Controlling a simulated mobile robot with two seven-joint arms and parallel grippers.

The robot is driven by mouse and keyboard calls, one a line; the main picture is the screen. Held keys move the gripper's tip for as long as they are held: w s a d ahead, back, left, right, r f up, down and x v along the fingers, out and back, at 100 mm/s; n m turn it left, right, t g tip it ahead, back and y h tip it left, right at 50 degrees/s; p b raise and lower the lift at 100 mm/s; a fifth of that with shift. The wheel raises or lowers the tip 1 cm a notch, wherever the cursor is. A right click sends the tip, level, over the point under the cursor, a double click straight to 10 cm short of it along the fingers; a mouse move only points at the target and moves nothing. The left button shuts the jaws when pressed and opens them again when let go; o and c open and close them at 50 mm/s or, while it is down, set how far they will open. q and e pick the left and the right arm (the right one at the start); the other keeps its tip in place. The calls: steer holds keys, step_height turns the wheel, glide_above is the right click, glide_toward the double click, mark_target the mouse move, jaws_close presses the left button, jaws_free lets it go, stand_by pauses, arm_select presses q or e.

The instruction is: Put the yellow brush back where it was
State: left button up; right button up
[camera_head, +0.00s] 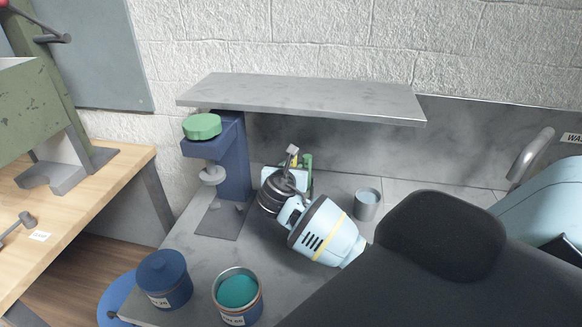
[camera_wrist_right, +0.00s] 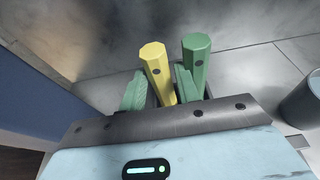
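A yellow brush handle (camera_wrist_right: 158,68) stands between the two green, ribbed fingers of my right gripper (camera_wrist_right: 160,86) in the right wrist view. Narrow gaps show beside the handle, so the fingers look open around it. The brush's lower end is hidden behind my gripper body. A green handle (camera_wrist_right: 196,62) stands just to the right, outside the fingers. In the head view, my right gripper (camera_head: 290,178) is at the back of the grey bench, and only a sliver of the yellow brush (camera_head: 296,160) shows. My left gripper is not in view.
A grey shelf (camera_head: 310,96) overhangs the work area. A blue stand (camera_head: 234,160) with a green knob is to the left, a grey cup (camera_head: 367,204) to the right. A blue lidded can (camera_head: 164,278) and an open teal paint can (camera_head: 238,292) stand at the front.

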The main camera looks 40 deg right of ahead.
steer(key=shift+r, duration=0.2)
steer(key=v, duration=1.2)
